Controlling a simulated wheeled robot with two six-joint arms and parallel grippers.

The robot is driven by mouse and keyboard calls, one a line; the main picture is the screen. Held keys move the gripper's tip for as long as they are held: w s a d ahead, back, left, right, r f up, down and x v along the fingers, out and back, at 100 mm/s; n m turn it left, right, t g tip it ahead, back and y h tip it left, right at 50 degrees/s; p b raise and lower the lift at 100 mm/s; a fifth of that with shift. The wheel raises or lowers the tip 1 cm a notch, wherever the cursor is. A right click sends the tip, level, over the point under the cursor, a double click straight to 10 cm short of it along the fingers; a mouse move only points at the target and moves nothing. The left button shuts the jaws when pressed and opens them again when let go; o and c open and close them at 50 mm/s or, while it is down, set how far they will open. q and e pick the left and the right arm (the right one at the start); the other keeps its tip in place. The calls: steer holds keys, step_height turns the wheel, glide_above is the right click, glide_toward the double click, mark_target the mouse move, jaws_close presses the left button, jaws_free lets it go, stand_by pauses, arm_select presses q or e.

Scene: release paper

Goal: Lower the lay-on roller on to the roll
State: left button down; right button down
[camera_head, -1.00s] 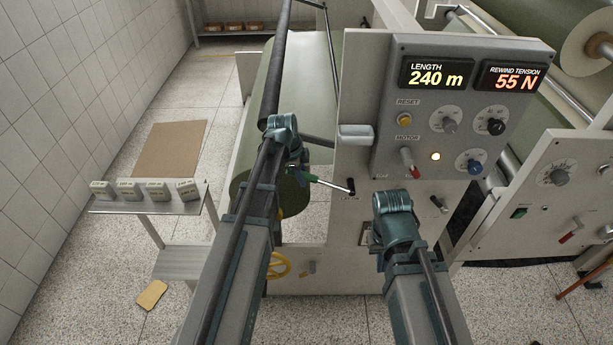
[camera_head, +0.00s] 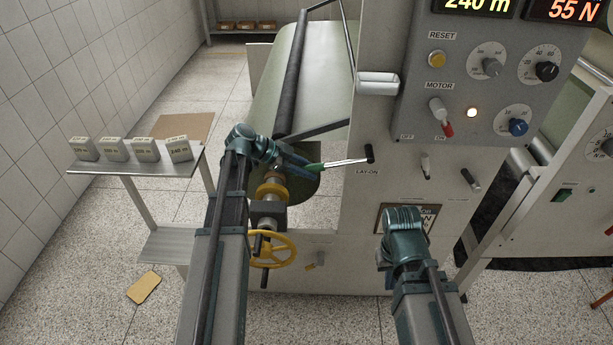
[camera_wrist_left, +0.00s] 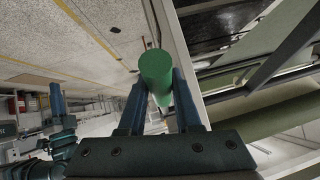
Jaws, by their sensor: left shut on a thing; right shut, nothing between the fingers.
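The lay-on lever (camera_head: 345,162) has a dark pivot on the machine's grey side plate, above the LAY-ON label. Its green handle (camera_head: 311,167) points left and slightly down. My left gripper (camera_head: 302,166) is shut on this handle; the left wrist view shows the green grip (camera_wrist_left: 156,72) between the fingers. The dark lay-on roller (camera_head: 292,75) runs away from me across the pale green roll (camera_head: 268,92). I cannot tell whether they touch. My left wrist hides part of the roll's near end. My right gripper (camera_head: 405,222) is in front of the side plate, its fingers hidden there.
The control panel (camera_head: 462,80) is above right, with its motor switch and knobs. A yellow handwheel (camera_head: 272,250) is below my left gripper. A small side table (camera_head: 130,164) with several labelled blocks stands at left. Open floor lies between the table and the machine.

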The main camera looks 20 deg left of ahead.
arm_select(q)
steer(key=shift+w+d+f+h+b, duration=0.15)
steer(key=shift+f+h+b, duration=0.3)
steer(key=shift+b, duration=0.3)
steer(key=shift+w+d+f+h+b, duration=0.15)
steer(key=shift+f+h+b, duration=0.1)
steer(key=shift+f+b, duration=0.4)
steer(key=shift+s+r+t, duration=0.15)
steer(key=shift+r+t, duration=0.05)
steer(key=shift+t, duration=0.1)
steer(key=c, duration=0.6)
jaws_free()
steer(key=p+v, duration=0.6)
steer(key=v, duration=0.7)
steer(key=shift+a+p, duration=0.3)
steer(key=shift+a, duration=0.05)
steer(key=shift+s+r, duration=0.1)
steer(key=shift+r, duration=0.05)
